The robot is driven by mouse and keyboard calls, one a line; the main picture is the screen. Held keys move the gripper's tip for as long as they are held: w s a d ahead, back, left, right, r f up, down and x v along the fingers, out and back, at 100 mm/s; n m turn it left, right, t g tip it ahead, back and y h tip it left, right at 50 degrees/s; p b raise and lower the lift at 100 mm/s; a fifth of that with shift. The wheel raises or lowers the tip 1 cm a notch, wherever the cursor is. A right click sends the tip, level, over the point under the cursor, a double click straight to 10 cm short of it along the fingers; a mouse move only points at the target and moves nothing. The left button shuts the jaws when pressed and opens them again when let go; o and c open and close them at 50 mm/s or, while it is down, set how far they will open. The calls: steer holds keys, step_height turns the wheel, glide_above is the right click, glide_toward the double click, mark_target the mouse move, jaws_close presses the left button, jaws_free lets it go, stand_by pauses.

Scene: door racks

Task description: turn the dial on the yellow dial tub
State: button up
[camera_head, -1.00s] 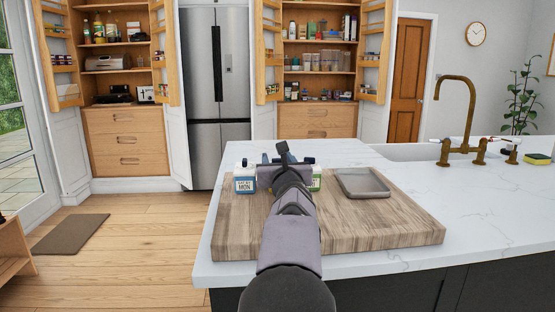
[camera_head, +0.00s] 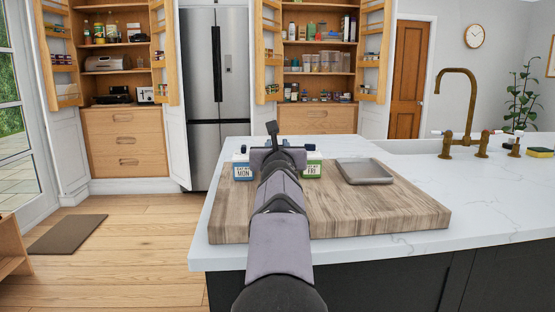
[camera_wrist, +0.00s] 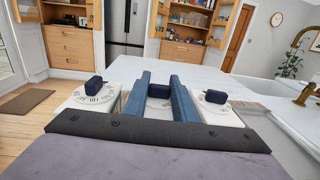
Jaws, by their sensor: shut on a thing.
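In the head view, a blue tub labelled MON (camera_head: 243,171) and a green tub labelled FRI (camera_head: 312,169) stand on a wooden board (camera_head: 400,212). My gripper (camera_head: 277,158) is between them and, with my arm, hides what stands there. In the wrist view, my gripper's two blue fingers (camera_wrist: 160,84) are closed around the sides of a dark middle dial (camera_wrist: 158,91). Its tub's body and colour are hidden. Dark dials on white lids show apart from the fingers: a left dial (camera_wrist: 97,87) and a right dial (camera_wrist: 215,97).
A grey tray (camera_head: 364,172) lies on the board to the right of the tubs. The white counter (camera_head: 430,188) is clear around the board.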

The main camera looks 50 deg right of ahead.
steer(key=m+g+b, duration=0.1)
steer(key=b, duration=0.1)
steer(key=shift+f+h+b, duration=0.25)
steer(key=shift+h+b, duration=0.15)
steer(key=shift+r, duration=0.25)
steer(key=o, duration=1.1)
steer(key=shift+c, duration=0.2)
steer(key=shift+s+a, duration=0.1)
steer(key=shift+b+v, duration=0.95)
steer(key=shift+v, duration=2.65)
